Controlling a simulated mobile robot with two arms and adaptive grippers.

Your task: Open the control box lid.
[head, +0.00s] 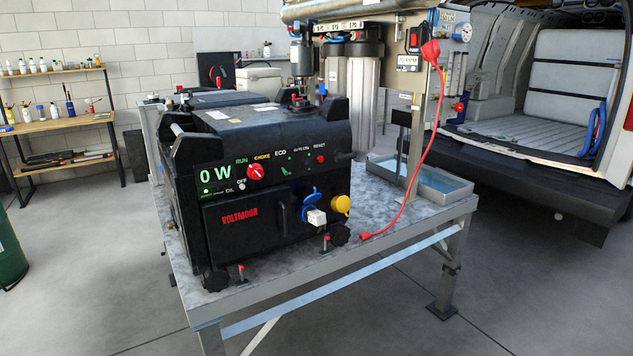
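No part labelled as a control box shows, and I cannot tell which box the task means. A small grey panel (409,63) with a display hangs on the upright board at the back right, beside a red and black switch (416,40). A black generator (262,150) marked VOLTMOOR stands on the table's left part. Neither of my grippers is in view.
The grey-topped metal table (432,211) carries the generator, filter housings (363,88) and a blue-lined tray (443,182). A red cable (424,150) hangs from a red plug to the tabletop. A van (535,85) stands open behind. Floor in front is clear.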

